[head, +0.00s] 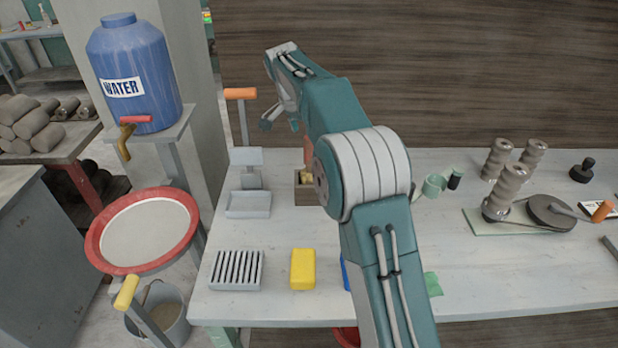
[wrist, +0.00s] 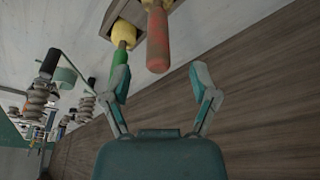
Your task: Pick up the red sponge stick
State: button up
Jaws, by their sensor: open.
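The red sponge stick (wrist: 158,42) has a faded red handle, standing out of a small wooden box (wrist: 121,12) that also holds a green-handled stick (wrist: 118,66) with a yellow sponge. In the head view the wooden box (head: 307,196) stands on the table, with the red handle (head: 307,150) partly hidden behind my arm. My gripper (wrist: 161,82) is open and empty. In the wrist view the red handle's end appears between the fingertips' directions, with no visible contact. In the head view my gripper (head: 280,124) is raised to the left of the red handle.
On the table are a grey slotted rack (head: 237,270), a yellow block (head: 303,269) and a grey tray stand (head: 249,204). A green cup (head: 434,185) and metal rollers (head: 508,185) stand to the right. The table's front right is mostly clear.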

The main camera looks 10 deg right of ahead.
jog(key=x, duration=0.2)
jog(key=shift+f, duration=0.35)
jog(key=x, duration=0.4)
jog(key=shift+w+d+f, duration=0.1)
jog(key=shift+d+f, duration=0.1)
jog(key=shift+d, duration=0.05)
grip_shut()
